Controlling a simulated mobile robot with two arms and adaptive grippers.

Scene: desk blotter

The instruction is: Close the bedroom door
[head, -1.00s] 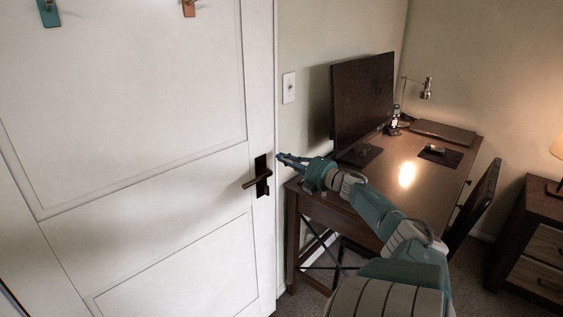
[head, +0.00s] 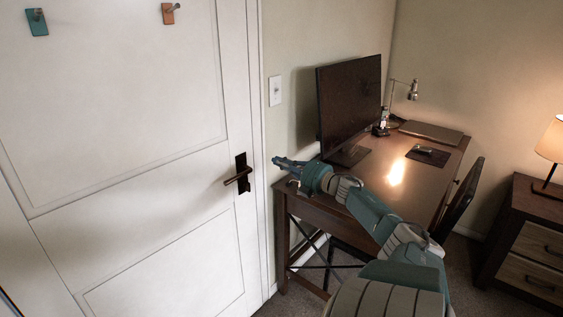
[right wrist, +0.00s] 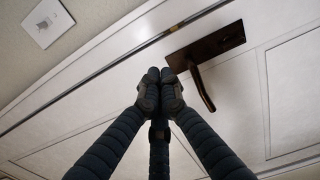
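The white panelled bedroom door (head: 130,200) fills the left of the head view. Its dark lever handle (head: 238,178) is near its right edge and also shows in the right wrist view (right wrist: 205,60). In the wrist view a dark line and a small brass piece (right wrist: 176,27) show along the door's edge; I cannot tell whether it is latched. My right gripper (head: 276,161) appears right of the handle and apart from it. In the wrist view its fingers (right wrist: 160,76) are together with nothing between them, in front of the door near the handle plate. My left gripper is out of view.
A light switch (head: 274,91) is on the wall beside the door. A brown desk (head: 420,185) with a monitor (head: 348,105), lamp and laptop stands right of it, behind my right arm. A chair (head: 460,205) and nightstand (head: 525,240) stand further right.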

